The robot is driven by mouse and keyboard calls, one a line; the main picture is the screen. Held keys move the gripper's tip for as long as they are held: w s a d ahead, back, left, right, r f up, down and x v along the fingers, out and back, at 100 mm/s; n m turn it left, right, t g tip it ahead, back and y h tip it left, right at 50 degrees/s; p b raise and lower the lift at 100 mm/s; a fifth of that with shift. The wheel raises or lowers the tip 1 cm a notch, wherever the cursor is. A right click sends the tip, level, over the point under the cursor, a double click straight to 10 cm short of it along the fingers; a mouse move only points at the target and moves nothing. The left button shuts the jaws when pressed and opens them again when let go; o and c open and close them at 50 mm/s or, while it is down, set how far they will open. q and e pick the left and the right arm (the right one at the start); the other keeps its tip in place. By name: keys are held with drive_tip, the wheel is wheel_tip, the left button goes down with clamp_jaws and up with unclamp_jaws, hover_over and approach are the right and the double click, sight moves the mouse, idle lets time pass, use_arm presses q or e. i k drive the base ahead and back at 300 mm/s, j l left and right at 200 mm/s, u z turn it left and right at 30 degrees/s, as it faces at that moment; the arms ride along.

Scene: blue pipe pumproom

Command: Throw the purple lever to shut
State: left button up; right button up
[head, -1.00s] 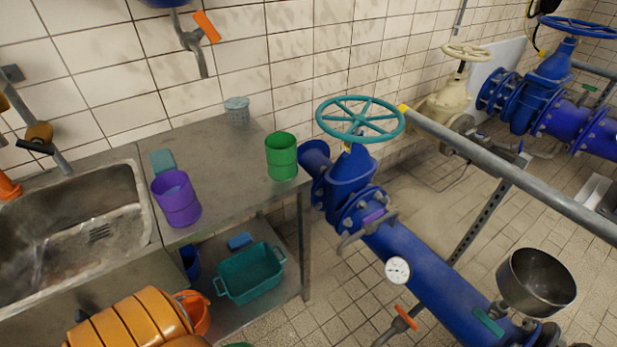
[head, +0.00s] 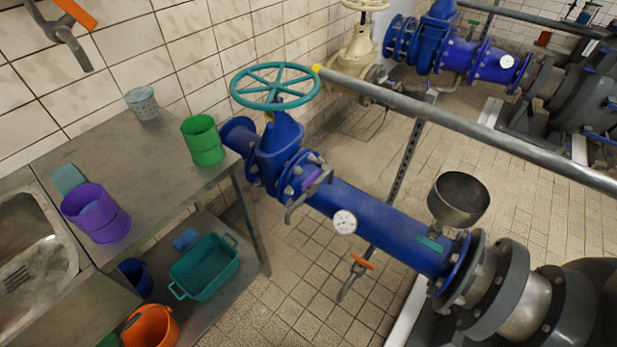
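A small purple lever (head: 313,180) sits on a bent grey metal fitting at the side of the blue pipe (head: 385,226), close to its bolted flange. Part of the fitting curves down in front of the pipe. The lever is small, so its exact setting is hard to tell. Neither of my grippers shows in the head view, and nothing touches the lever.
A teal handwheel (head: 275,86) stands above the lever, and a grey rail (head: 440,112) runs behind the pipe. A pressure gauge (head: 344,222) and an orange-handled tap (head: 362,263) are nearby. A steel table (head: 150,150) stands left. Tiled floor in front is open.

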sight(308, 183)
drive_tip(key=i+u, duration=0.35)
drive_tip(key=i+l+u, duration=0.2)
drive_tip(key=u, duration=0.2)
drive_tip(key=i+l+u, duration=0.35)
drive_tip(key=k+j, duration=0.05)
drive_tip(key=j, duration=0.05)
